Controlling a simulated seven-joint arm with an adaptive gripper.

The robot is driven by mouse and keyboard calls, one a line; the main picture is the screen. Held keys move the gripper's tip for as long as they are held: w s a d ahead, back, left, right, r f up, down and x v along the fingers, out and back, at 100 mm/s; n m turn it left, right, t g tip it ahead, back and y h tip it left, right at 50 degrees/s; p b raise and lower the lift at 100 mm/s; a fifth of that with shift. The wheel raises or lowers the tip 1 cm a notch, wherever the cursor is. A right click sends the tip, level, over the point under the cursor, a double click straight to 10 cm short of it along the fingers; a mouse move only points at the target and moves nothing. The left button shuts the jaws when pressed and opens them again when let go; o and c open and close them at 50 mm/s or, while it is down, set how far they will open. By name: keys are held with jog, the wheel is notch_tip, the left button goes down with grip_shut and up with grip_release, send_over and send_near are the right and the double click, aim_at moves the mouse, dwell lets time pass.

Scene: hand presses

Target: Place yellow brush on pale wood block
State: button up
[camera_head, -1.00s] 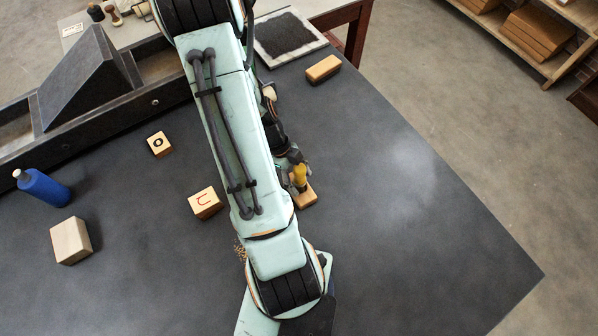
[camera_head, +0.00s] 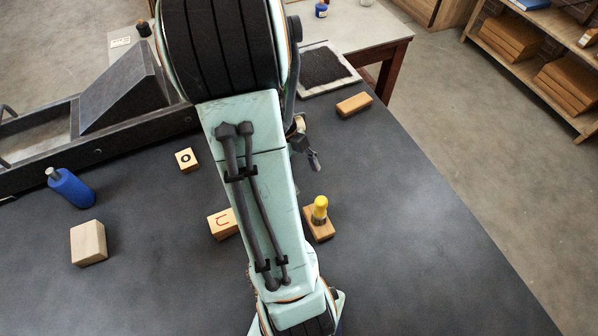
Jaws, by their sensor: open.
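The yellow brush (camera_head: 320,207), seen from above as a rounded yellow piece, stands upright on a small tan wood block (camera_head: 320,230) just right of my arm. Its lower end is hard to see, but it looks in contact with the block's top. A paler, cube-like wood block (camera_head: 88,243) sits at the left of the table with nothing on it. My gripper (camera_head: 314,160) is open and empty, beyond the brush and clear of it. Part of the gripper is hidden behind my arm.
A block with a red mark (camera_head: 220,224) lies partly behind my arm. An "O" block (camera_head: 186,160), a blue bottle (camera_head: 71,188) and a dark press (camera_head: 125,95) are to the left. Another tan block (camera_head: 354,104) lies near the far edge. The table's right side is clear.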

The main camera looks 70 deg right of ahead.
jog(key=w+a+r+n+t+h, duration=0.1)
jog(key=w+a+r+n, duration=0.25)
jog(key=a+n, duration=0.4)
jog(key=w+a+r+n+t, duration=0.15)
jog(key=w+a+n, duration=0.3)
jog(key=n, duration=0.55)
jog(key=s+a+r+n+t, duration=0.1)
jog(key=a+r+n, duration=0.1)
jog(key=a+n, duration=0.4)
jog(key=s+a+r+n, duration=0.2)
jog(key=a+n, duration=0.5)
jog(key=n, duration=1)
jog(key=shift+a+t, duration=0.2)
jog(key=shift+t, duration=0.15)
